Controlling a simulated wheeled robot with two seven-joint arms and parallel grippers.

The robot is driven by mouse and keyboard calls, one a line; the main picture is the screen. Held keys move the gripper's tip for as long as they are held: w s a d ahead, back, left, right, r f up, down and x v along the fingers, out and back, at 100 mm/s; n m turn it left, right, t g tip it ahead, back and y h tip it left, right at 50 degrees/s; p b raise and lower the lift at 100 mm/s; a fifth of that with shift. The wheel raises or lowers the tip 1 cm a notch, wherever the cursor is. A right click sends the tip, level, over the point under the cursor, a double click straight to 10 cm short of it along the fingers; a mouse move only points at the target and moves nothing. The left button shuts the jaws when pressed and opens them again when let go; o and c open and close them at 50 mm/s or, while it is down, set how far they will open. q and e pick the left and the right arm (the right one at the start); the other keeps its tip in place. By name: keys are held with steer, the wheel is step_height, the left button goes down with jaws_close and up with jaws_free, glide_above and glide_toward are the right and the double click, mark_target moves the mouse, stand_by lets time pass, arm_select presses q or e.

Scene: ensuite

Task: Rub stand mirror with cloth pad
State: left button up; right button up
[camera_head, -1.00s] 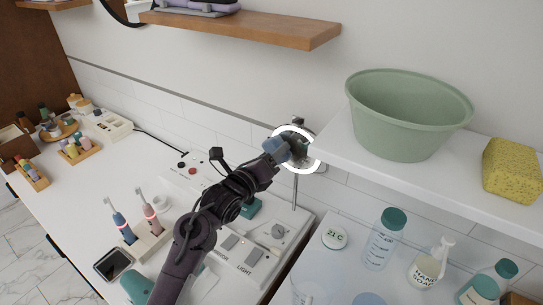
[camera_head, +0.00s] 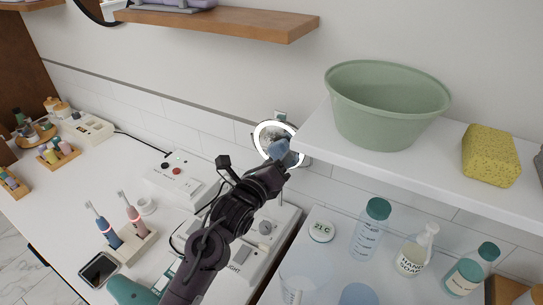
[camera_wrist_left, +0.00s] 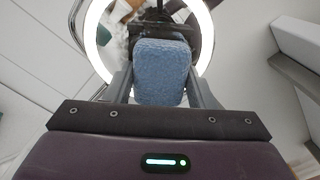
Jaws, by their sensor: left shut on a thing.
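The stand mirror (camera_head: 266,131) is a round mirror with a lit white ring, standing at the back of the counter by the tiled wall. Its ring also shows in the left wrist view (camera_wrist_left: 92,38), behind the pad. The cloth pad (camera_head: 286,153) is blue, and its fuzzy face fills the middle of the left wrist view (camera_wrist_left: 161,72). My left gripper (camera_head: 277,167) is shut on the pad and holds it in front of the mirror's lower right part. I cannot tell whether pad and glass touch. My right gripper is not in view.
A white shelf (camera_head: 400,160) with a green basin (camera_head: 386,105) and a yellow sponge (camera_head: 490,155) juts out close right of the mirror. A wooden shelf (camera_head: 220,24) hangs above. Toothbrushes (camera_head: 118,225) stand left of my arm; bottles (camera_head: 372,228) stand under the white shelf.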

mark_target(270, 142)
arm_select(q)
steer(key=shift+w+a, duration=0.7)
steer(key=shift+a, duration=0.25)
steer(key=shift+w+a, duration=0.55)
steer(key=shift+a, duration=0.3)
steer(key=shift+w+a, duration=0.55)
steer(key=shift+a, duration=0.25)
steer(key=shift+a+r, duration=0.1)
steer(key=shift+r, duration=0.45)
steer(key=shift+s+d+f, duration=0.1)
steer(key=shift+s+d, duration=0.35)
steer(key=shift+d, duration=0.3)
steer(key=s+d, duration=0.3)
steer(key=d, duration=0.2)
steer(key=shift+s+d+b, duration=0.2)
steer(key=shift+s+b, duration=0.15)
steer(key=shift+b, duration=0.1)
